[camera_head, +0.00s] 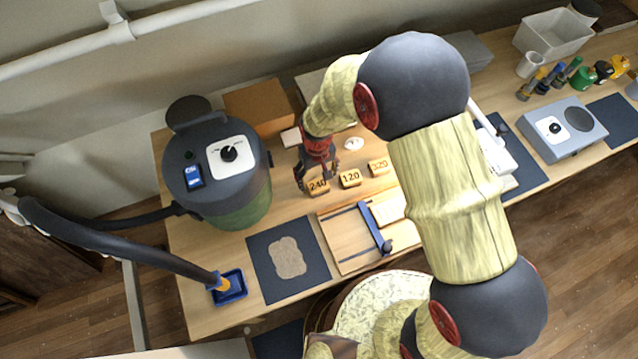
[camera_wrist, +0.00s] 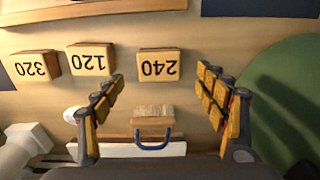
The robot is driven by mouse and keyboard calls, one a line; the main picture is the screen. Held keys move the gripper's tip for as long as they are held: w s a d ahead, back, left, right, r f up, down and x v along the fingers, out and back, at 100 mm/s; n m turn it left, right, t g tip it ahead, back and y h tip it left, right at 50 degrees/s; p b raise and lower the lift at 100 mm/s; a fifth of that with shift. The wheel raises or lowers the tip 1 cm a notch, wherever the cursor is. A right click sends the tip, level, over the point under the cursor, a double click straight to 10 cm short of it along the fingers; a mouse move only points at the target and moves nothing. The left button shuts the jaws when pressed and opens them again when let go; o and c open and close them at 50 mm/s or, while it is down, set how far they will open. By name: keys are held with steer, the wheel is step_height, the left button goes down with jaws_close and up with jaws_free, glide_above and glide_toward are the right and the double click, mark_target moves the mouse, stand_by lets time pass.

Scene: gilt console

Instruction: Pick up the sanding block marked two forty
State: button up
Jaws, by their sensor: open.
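The sanding block marked 240 (camera_head: 318,186) is a small tan block with dark digits, lying on the wooden table. In the wrist view the 240 block (camera_wrist: 159,64) appears upside down, ahead of the fingertips and roughly between their lines. My gripper (camera_head: 318,178) is open and empty, above and behind the block in the head view. Its two padded fingers (camera_wrist: 162,82) are spread apart in the wrist view. The block marked 120 (camera_head: 350,178) sits beside it, and the block marked 320 (camera_head: 378,166) is beyond that.
A dark vacuum canister (camera_head: 217,165) stands close at the left. A wooden jig with a blue bar (camera_head: 374,228) and a dark mat (camera_head: 262,258) lie in front. A brush with a blue handle (camera_wrist: 152,128) lies near the fingers. A cardboard box (camera_head: 258,105) is behind.

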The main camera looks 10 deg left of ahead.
mark_target(318, 185)
steer(key=shift+w+f, duration=0.1)
steer(key=shift+f, duration=1.05)
step_height(318, 185, down, 4)
steer(key=shift+d, duration=0.1)
steer(key=shift+c, duration=1)
steer(key=c, duration=1)
